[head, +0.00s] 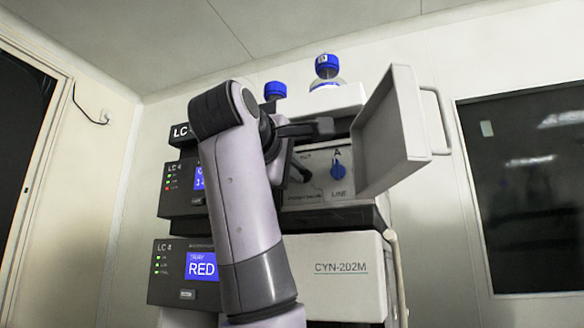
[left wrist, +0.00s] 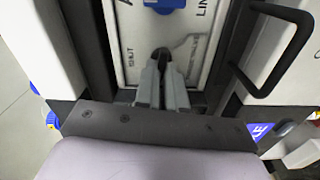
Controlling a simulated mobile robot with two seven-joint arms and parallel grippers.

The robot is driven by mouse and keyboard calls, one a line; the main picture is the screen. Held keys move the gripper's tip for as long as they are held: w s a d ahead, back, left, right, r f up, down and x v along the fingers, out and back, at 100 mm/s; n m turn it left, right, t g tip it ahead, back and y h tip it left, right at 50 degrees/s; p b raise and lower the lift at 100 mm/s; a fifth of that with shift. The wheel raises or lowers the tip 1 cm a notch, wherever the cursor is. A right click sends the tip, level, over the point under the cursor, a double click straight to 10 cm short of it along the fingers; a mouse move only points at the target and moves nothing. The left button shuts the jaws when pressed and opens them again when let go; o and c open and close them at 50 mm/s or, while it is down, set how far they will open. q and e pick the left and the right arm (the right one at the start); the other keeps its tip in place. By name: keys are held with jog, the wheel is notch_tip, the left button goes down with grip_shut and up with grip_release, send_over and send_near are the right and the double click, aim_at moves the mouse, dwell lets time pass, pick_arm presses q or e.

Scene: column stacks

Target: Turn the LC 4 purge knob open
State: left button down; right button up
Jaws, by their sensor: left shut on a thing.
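My left gripper (left wrist: 161,75) is at the pale front panel (left wrist: 204,62) in the left wrist view. Its two grey fingers are closed on a small dark piece (left wrist: 160,52), apparently the purge knob, mostly hidden between the fingertips. The word SHUT is printed on the panel beside it, and a curved marking runs around it. Which way the knob points cannot be told. In the head view, my arm covers this knob. A blue knob (head: 338,170) marked A and LINE sits on the same panel; it also shows in the left wrist view (left wrist: 165,4). My right gripper is not in view.
An open door (head: 395,135) with a bar handle (head: 440,120) stands out at the panel's right. Blue-capped bottles (head: 327,67) stand on top. A dark window (head: 525,190) is at right.

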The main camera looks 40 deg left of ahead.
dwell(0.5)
pick_arm(q)
jog(key=c, duration=1.2)
grip_release()
jog(key=shift+s, duration=0.1)
jog(key=b+v, duration=0.2)
jog(key=v, duration=0.5)
